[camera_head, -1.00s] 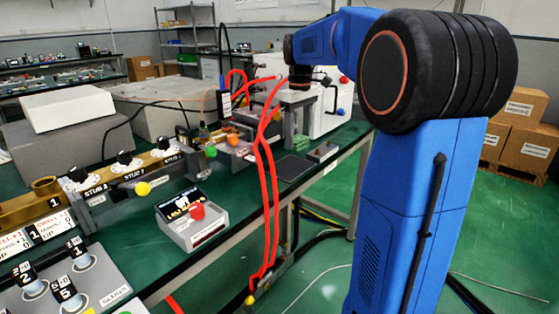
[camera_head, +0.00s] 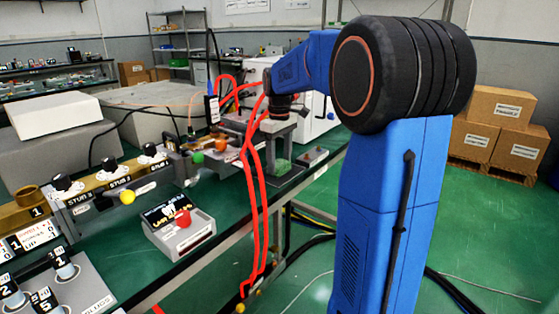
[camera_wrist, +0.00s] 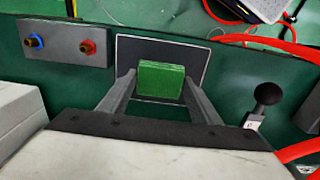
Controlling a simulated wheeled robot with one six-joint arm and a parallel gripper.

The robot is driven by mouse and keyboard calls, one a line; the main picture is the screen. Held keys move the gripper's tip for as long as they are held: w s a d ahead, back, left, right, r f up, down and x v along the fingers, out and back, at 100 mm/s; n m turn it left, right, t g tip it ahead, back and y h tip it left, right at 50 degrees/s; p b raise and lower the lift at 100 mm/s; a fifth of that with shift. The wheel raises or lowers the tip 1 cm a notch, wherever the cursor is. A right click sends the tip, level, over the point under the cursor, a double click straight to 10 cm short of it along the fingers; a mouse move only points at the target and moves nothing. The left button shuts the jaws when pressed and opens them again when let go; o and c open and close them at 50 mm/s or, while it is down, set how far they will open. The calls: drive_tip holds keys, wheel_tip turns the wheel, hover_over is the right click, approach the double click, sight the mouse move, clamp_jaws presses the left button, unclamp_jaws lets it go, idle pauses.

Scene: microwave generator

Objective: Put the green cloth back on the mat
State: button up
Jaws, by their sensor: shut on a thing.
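The green cloth (camera_wrist: 161,80) is a folded block between the two fingers of my gripper (camera_wrist: 159,76) in the wrist view. My gripper is shut on it, with a finger against each side. The dark mat (camera_wrist: 190,55) with a thin light border lies under and behind the cloth in that view; the cloth falls within its outline. I cannot tell whether the cloth touches the mat.
A grey block with blue and red fittings (camera_wrist: 63,44) lies left of the mat in the wrist view. A black-knobbed lever (camera_wrist: 268,94) stands at the right. Red hoses (camera_head: 252,170) hang over the bench edge near my gripper. A red-button box (camera_head: 180,225) sits nearer.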

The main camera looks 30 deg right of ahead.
sight(279, 164)
drive_tip(key=o, duration=1)
drive_tip(key=shift+f, duration=0.1)
wheel_tip(279, 164, up, 12)
drive_tip(key=shift+r, duration=0.2)
drive_tip(key=s+a+f+m+t, duration=0.1)
drive_tip(key=s+a+f, duration=0.2)
drive_tip(key=s+a, duration=0.45)
drive_tip(key=s+a+f+m+t, duration=0.15)
drive_tip(key=s+a+f, duration=0.25)
drive_tip(key=s, duration=0.6)
drive_tip(key=s+a+f+m+t, duration=0.1)
drive_tip(key=s+a+f, duration=0.3)
drive_tip(key=s+f, duration=0.8)
drive_tip(key=shift+s+a+t, duration=0.15)
drive_tip(key=shift+s+t, duration=0.2)
drive_tip(key=shift+t, duration=0.3)
drive_tip(key=shift+m, duration=0.25)
